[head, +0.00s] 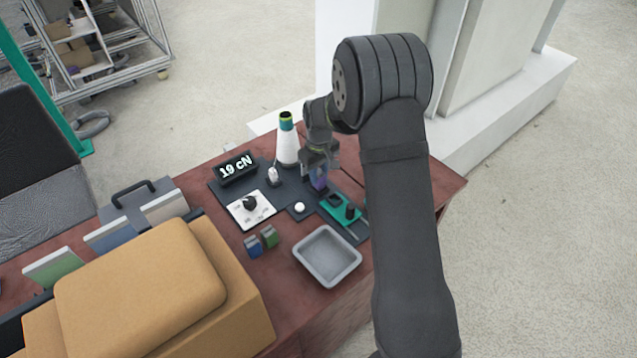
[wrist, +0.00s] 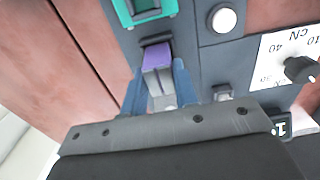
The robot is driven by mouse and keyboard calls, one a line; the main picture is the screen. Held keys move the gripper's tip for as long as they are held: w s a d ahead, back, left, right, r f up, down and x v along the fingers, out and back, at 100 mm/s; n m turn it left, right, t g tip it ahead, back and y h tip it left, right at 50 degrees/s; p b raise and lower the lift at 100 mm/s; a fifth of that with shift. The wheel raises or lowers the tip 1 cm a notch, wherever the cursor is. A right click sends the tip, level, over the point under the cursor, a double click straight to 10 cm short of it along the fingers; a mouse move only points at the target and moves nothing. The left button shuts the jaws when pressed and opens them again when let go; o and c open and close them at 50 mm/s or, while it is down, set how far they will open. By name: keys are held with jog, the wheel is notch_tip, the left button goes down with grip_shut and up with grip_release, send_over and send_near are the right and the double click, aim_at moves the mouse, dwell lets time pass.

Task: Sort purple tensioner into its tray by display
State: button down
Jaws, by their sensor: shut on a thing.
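The purple tensioner (head: 319,181) is at the dark test board (wrist: 220,58), beside the green fixture (head: 341,209). My gripper (head: 319,168) is shut on it from above; in the wrist view the blue-grey fingers (wrist: 160,92) stand on both sides of the purple block (wrist: 157,57). Its far end meets a dark slot; whether it is seated or lifted slightly I cannot tell. The display (head: 236,168) reads 19 cN. An empty grey tray (head: 327,257) sits at the table's front. Green (head: 52,264), blue (head: 108,234) and pale (head: 165,207) panels stand at left, partly hidden.
A white yarn cone (head: 287,145) stands behind the board. A knob plate (head: 251,209) and white button (head: 299,207) are on it. Blue (head: 253,246) and green (head: 269,237) blocks stand left of the grey tray. A large tan padded block (head: 150,285) fills the front left.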

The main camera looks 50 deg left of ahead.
aim_at(319, 174)
jog(key=shift+r, duration=1.45)
jog(key=shift+r, duration=1.5)
